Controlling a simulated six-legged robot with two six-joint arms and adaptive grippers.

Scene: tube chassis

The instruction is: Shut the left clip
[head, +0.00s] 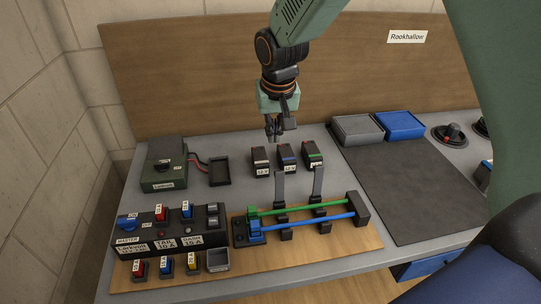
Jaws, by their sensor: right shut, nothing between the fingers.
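The left clip (280,188) is a dark grey strap standing upright behind the tubes, so it is open. The right clip (318,182) also stands upright and open. A green tube (298,207) and a blue tube (337,218) run side by side across the clip bases, between a blue fitting at the left and a dark block (357,206) at the right. My right gripper (281,136) points down, shut and empty, behind and above the left clip, apart from it. My left gripper is not in view.
Small labelled boxes (287,156) stand behind the clips, below my right gripper. A wooden board (358,243) carries the tubes and a black switch panel (170,245). A green box (163,172) stands back left. The dark mat (400,185) at the right is clear.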

